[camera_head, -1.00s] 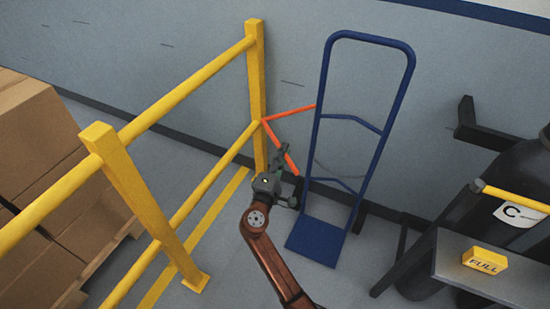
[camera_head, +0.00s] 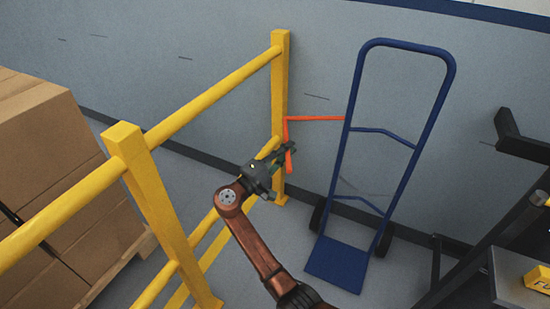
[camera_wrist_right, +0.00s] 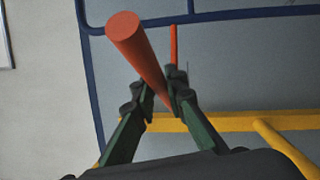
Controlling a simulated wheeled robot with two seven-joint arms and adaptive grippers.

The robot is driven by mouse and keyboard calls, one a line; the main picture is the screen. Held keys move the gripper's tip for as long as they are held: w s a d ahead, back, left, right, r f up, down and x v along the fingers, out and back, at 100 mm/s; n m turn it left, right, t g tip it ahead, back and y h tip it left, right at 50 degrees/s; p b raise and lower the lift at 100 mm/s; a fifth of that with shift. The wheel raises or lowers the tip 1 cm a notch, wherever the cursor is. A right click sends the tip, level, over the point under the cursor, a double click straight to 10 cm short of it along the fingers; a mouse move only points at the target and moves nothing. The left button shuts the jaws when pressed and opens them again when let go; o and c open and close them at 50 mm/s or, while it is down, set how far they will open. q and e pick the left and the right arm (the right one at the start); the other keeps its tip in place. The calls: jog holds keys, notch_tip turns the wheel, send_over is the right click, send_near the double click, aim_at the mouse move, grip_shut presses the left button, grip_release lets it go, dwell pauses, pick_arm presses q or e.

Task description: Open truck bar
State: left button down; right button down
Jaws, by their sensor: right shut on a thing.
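The truck bar (camera_head: 315,118) is an orange-red bent bar. In the head view it runs level from the left side rail of the blue hand truck (camera_head: 336,262) to beside the yellow end post (camera_head: 279,75), then bends down. My right gripper (camera_head: 287,155) is shut on the lower leg of the bar. In the wrist view the bar's round end (camera_wrist_right: 124,26) sticks out past the fingers of my right gripper (camera_wrist_right: 160,98). A thinner orange part (camera_wrist_right: 174,45) shows behind it. Whether the bar touches the post is unclear. My left gripper is not in view.
A yellow guard rail (camera_head: 200,105) stands to the left, close to my right arm. Brown boxes (camera_head: 50,150) sit on a pallet behind it. A grey wall (camera_head: 230,60) backs the truck. A dark rack (camera_head: 480,255) and a grey shelf (camera_head: 515,285) are at the right.

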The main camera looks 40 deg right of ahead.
jog(key=shift+w+d, duration=0.15)
jog(key=shift+d, duration=0.05)
jog(key=c, duration=2.1)
grip_release()
jog(key=shift+d, duration=0.1)
jog(key=shift+o, duration=0.8)
jog(key=shift+a, duration=0.2)
jog(key=a+f, duration=0.1)
jog(key=a, duration=1.1)
jog(key=shift+f, duration=0.4)
